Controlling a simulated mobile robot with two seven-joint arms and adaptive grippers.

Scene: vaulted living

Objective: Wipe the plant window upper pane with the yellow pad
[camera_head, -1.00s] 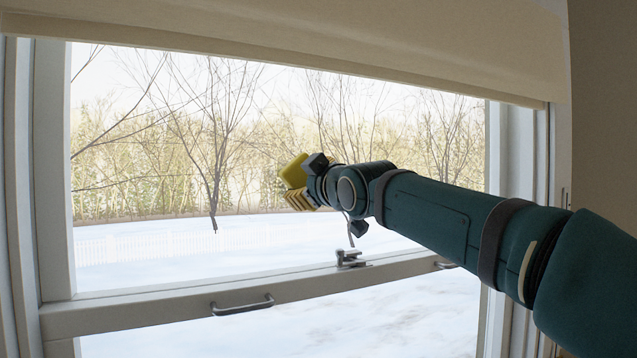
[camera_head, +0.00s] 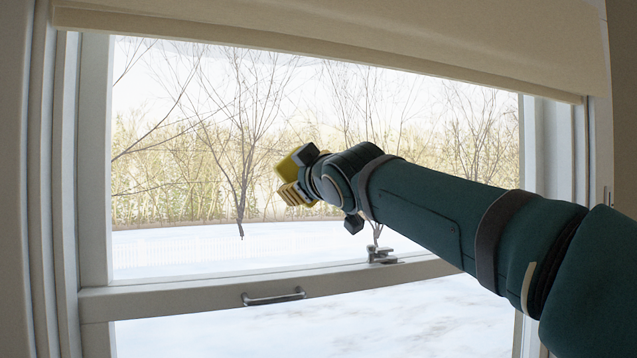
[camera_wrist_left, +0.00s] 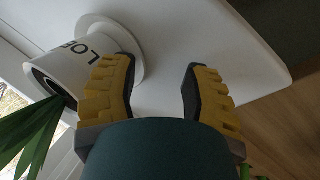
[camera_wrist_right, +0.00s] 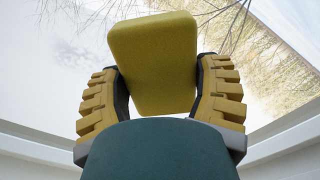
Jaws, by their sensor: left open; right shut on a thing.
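The yellow pad (camera_wrist_right: 155,60) is held between the two fingers of my right gripper (camera_wrist_right: 158,85) in the right wrist view. In the head view the pad (camera_head: 288,164) shows at the end of my right arm, in front of the upper pane (camera_head: 190,190) of the window. I cannot tell whether the pad touches the glass. Part of the pane is hidden behind my right arm. My left gripper (camera_wrist_left: 160,92) is open and empty in the left wrist view, above a white surface.
A cream blind (camera_head: 330,45) covers the top of the window. A rail (camera_head: 210,297) with a handle (camera_head: 273,296) and a latch (camera_head: 381,255) runs below the upper pane. A white lettered pot (camera_wrist_left: 85,55) with green leaves (camera_wrist_left: 30,135) stands beside my left gripper.

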